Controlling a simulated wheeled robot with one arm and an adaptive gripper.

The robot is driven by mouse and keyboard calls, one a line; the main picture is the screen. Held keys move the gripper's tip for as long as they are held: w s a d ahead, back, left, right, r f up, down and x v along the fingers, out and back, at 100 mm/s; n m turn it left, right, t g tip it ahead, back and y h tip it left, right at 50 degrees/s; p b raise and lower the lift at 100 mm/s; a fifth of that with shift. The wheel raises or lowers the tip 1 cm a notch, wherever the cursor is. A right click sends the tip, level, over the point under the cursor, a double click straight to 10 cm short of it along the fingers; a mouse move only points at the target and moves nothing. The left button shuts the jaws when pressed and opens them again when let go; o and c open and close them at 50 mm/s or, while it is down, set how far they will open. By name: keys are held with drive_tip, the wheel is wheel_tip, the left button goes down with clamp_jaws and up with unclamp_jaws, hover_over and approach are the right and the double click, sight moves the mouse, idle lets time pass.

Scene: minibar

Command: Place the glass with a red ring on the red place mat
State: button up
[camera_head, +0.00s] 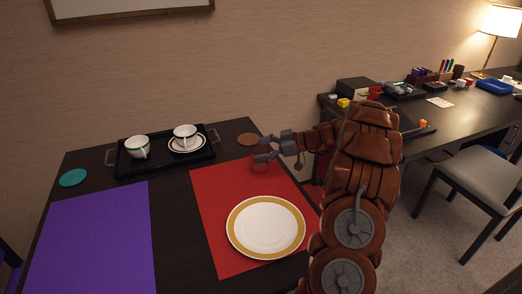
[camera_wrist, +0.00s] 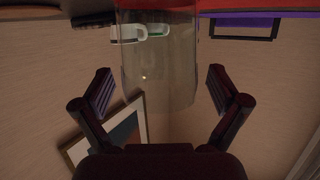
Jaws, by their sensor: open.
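The red place mat (camera_head: 217,215) lies on the dark table, with a white plate (camera_head: 265,227) on it. My gripper (camera_head: 263,148) is open over the mat's far edge. In the wrist view, a clear glass (camera_wrist: 160,75) stands between the two open fingers of my gripper (camera_wrist: 160,92), with a visible gap at each side. That view is upside down, with the red mat (camera_wrist: 250,4) along its top. I cannot make out a red ring on the glass. The glass is too faint to make out in the head view.
A black tray (camera_head: 128,168) with two white cups stands at the back left. A purple mat (camera_head: 95,240), a teal coaster (camera_head: 73,178) and a brown coaster (camera_head: 248,139) lie on the table. A desk (camera_head: 450,120) and chair (camera_head: 480,168) are at right.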

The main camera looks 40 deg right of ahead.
drive_tip(key=shift+r, duration=0.15)
drive_tip(key=shift+r+p, duration=0.15)
drive_tip(key=shift+p, duration=0.35)
drive_tip(key=b+v, duration=0.1)
drive_tip(key=v, duration=1.1)
drive_tip(key=shift+b, duration=0.4)
